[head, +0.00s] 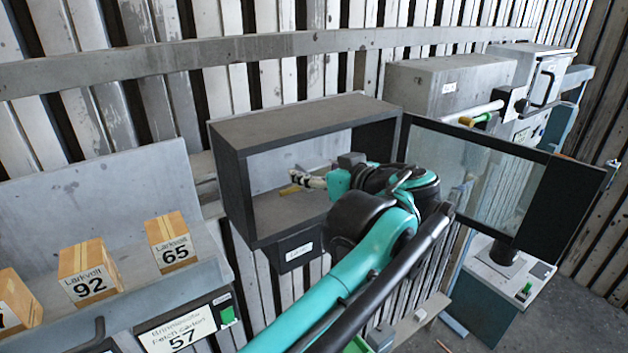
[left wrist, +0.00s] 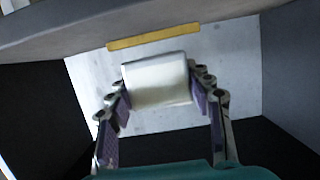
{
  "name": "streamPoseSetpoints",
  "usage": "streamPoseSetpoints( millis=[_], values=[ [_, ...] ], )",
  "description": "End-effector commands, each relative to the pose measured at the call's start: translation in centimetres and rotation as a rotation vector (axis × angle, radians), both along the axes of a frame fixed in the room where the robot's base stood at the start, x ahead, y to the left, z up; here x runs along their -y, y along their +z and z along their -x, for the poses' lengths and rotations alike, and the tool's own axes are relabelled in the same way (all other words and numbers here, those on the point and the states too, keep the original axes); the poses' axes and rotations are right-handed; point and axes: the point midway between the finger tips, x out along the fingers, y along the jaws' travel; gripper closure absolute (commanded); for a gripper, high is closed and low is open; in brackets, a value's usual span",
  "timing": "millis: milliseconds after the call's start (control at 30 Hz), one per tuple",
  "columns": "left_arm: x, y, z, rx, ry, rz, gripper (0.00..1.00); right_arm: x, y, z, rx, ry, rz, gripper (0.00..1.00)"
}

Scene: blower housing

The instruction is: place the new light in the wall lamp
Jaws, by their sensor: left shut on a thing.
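The wall lamp (head: 235,180) is a dark open-fronted box on the slatted wall, with its glazed door (head: 475,175) swung open to the right. My left gripper (head: 308,181) reaches inside it, partly hidden by my own teal and black arm. In the left wrist view, my left gripper (left wrist: 160,98) is shut on the new light (left wrist: 157,80), a white, roughly cylindrical piece. The light is in front of the lamp's pale back wall, just below a yellow strip (left wrist: 153,36). Whether it touches the back wall or strip cannot be told. My right gripper is not in view.
At the left, a grey shelf (head: 110,185) holds several small labelled cartons (head: 88,273). A grey cabinet (head: 440,85) with a lever stands behind the open door. The lamp's side walls and rim closely surround my left gripper.

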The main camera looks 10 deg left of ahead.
Motion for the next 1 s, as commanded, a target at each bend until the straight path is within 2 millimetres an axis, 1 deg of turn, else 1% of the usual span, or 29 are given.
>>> streamPoseSetpoints(
  millis=[100, 200, 467, 567, 600, 667, 1000],
  values=[
    [0.0, -1.7, 0.0, 0.000, 0.000, 0.000, 0.80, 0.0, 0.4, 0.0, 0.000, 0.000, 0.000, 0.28],
    [0.0, -2.5, 0.0, 0.001, 0.000, -0.001, 0.80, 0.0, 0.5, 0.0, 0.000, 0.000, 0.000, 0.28],
    [0.0, -2.6, 0.0, 0.000, 0.000, 0.000, 0.80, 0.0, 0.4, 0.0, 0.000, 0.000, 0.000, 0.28],
    [0.0, -2.9, 0.0, 0.000, 0.000, 0.000, 0.80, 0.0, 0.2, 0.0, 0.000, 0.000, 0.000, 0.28],
    [0.1, -3.0, 0.0, 0.000, 0.000, 0.000, 0.44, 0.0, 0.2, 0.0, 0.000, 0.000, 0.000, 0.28],
    [0.1, -2.9, 0.0, 0.000, 0.000, 0.000, 0.28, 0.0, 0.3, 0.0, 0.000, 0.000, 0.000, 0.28],
    [0.1, -2.7, 0.0, 0.000, 0.000, 0.000, 0.28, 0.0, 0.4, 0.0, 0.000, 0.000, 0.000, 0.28]
  ],
)
